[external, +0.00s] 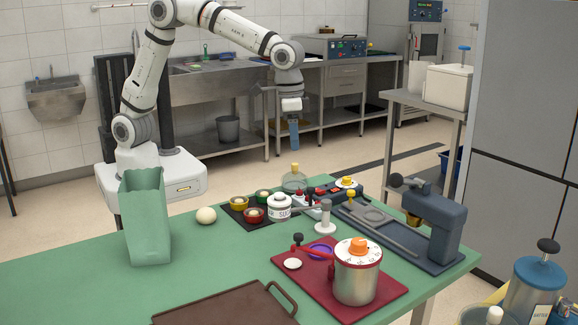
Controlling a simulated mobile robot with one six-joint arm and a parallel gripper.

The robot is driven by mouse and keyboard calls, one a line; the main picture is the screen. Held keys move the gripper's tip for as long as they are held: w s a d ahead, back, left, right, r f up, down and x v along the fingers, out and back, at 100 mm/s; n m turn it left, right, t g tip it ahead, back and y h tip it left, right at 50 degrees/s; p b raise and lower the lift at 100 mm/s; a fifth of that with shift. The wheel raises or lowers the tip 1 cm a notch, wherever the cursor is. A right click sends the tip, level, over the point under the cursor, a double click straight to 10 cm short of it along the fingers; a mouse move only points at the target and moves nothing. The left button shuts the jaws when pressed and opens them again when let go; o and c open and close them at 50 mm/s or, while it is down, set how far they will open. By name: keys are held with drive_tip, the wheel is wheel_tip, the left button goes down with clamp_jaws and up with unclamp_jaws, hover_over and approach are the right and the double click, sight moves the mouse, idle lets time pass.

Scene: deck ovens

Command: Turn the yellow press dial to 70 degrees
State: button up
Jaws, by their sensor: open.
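A yellow dial (346,182) on a white disc sits at the right end of a dark control box (328,190), near the far edge of the green table. Its angle marks are too small to read. A blue-grey press (440,220) with a dark knob stands to the right of it. My gripper (293,147) hangs pointing down, above and to the left of the dial in the picture and well apart from it. It is open and holds nothing that I can see.
On the green table (90,275) a steel pot (357,278) with an orange knob stands on a red board (290,275). Small coloured bowls (254,216), a white jar (279,206) and a small white post (325,217) stand near the dial. A tall green bin (146,220) stands left.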

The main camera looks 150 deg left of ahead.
drive_tip(key=s+a+f+n+p, duration=0.1)
drive_tip(key=a+f+n, duration=0.15)
drive_tip(key=a, duration=0.55)
drive_tip(key=a+f+n, duration=0.2)
drive_tip(key=a+f, duration=0.1)
drive_tip(key=a, duration=0.4)
drive_tip(key=n, duration=0.2)
hover_over(347, 178)
drive_tip(key=shift+g+h, duration=0.3)
drive_tip(key=shift+g, duration=0.1)
wheel_tip(347, 178, down, 5)
drive_tip(key=shift+p, duration=0.45)
drive_tip(key=shift+s+a+f, duration=0.1)
drive_tip(key=shift+s+f, duration=0.05)
drive_tip(key=shift+f, duration=0.15)
wheel_tip(347, 178, down, 7)
drive_tip(key=shift+f+p, duration=0.15)
drive_tip(key=shift+p, duration=0.55)
drive_tip(key=c, duration=1)
drive_tip(key=shift+o, duration=0.2)
